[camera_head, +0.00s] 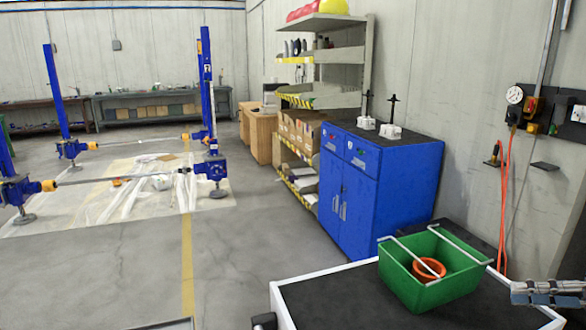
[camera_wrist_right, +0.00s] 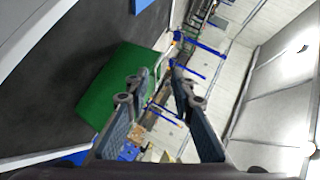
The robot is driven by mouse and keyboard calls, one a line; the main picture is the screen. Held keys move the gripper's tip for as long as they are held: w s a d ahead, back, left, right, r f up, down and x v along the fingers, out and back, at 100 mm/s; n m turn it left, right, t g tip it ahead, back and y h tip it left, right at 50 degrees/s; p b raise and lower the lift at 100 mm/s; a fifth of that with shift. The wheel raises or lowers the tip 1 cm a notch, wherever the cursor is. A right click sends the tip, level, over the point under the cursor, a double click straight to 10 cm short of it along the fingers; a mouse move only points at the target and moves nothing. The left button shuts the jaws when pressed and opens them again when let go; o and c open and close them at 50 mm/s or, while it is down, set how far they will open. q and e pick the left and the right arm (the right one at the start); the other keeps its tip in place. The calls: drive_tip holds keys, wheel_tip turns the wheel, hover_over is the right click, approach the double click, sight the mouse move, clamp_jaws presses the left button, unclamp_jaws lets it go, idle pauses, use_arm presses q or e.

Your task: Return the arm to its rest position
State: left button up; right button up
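My right gripper (camera_head: 547,293) is at the right edge of the head view, to the right of the green bin and apart from it. In the right wrist view its two fingers (camera_wrist_right: 158,92) stand apart with nothing held between them. My left gripper is not in view. The green bin (camera_head: 415,287) stands on the black-topped table (camera_head: 330,300) and also shows in the right wrist view (camera_wrist_right: 100,90). An orange ring-shaped object (camera_head: 429,269) lies inside the bin. Two light bars cross or edge the bin's top.
A blue cabinet (camera_head: 352,205) with white-based parts on top stands behind the table. A shelf rack (camera_head: 335,75) stands beyond it. An orange hose (camera_head: 505,200) hangs on the right wall. Blue screw jacks (camera_head: 210,170) stand at left; the grey floor (camera_head: 130,270) before them is clear.

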drive_tip(key=s+d+f+m+g+h, duration=0.1)
drive_tip(key=s+d+f+m+h, duration=0.2)
drive_tip(key=d+f, duration=0.45)
drive_tip(key=s+d+f+g+h, duration=0.2)
drive_tip(key=s+d+f+h, duration=0.25)
drive_tip(key=f, duration=0.65)
drive_tip(key=s+d+f+m+g+h, duration=0.1)
drive_tip(key=s+d+f+m+h, duration=0.15)
drive_tip(key=s+d+f, duration=0.5)
drive_tip(key=s+d+f+n+g+h, duration=0.1)
drive_tip(key=s+d+f+n+h, duration=0.5)
drive_tip(key=s+d, duration=0.4)
drive_tip(key=s+d+f+n+g+h, duration=0.1)
drive_tip(key=s+d+f+n+h, duration=0.6)
drive_tip(key=s, duration=0.6)
drive_tip(key=s+a+f+m+y, duration=0.1)
drive_tip(key=s+a+f+y, duration=0.25)
drive_tip(key=a+f, duration=0.8)
drive_tip(key=s+a+f+y, duration=0.2)
drive_tip(key=s+a+f, duration=0.2)
drive_tip(key=a+f, duration=0.7)
drive_tip(key=s+a+f+m+y, duration=0.1)
drive_tip(key=a+f+y, duration=0.1)
drive_tip(key=a, duration=1.8)
drive_tip(key=s+a+f+m+y, duration=0.1)
drive_tip(key=a+f+y, duration=0.2)
drive_tip(key=a, duration=1.8)
drive_tip(key=shift+s+f, duration=0.15)
drive_tip(key=shift+f, duration=0.6)
